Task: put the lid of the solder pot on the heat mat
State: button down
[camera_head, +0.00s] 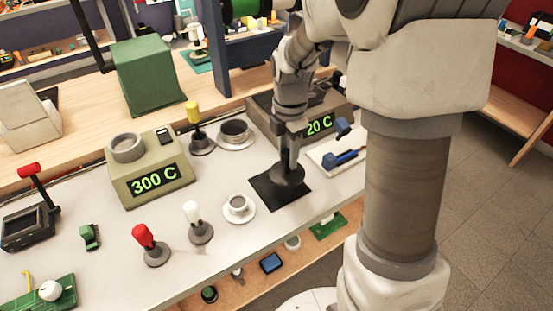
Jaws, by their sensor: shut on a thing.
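My gripper (289,160) points down over the black square heat mat (266,188). It is shut on a dark round lid (287,176). The lid is at the middle of the mat, flat and on it or just above it; I cannot tell which. A beige-green unit reading 300 C (152,171) stands at the left with a round grey pot (127,147) on top. A dark unit reading 20 C (320,124) stands behind my gripper, and my arm hides part of it.
A white cup on a saucer (239,208) is just left of the mat. A dark cup (235,131) stands behind it. A white tray with a blue tool (340,158) is at the right. Red (146,240) and white (196,220) knobbed handles stand near the front edge.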

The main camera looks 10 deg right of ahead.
aim_at(279, 167)
jog(key=shift+w+a+f, duration=0.8)
jog(key=shift+w, duration=0.2)
jog(key=shift+f+b, duration=0.5)
jog(key=shift+f, duration=1.4)
jog(key=shift+f, duration=0.2)
jog(key=shift+c, duration=2.2)
grip_release()
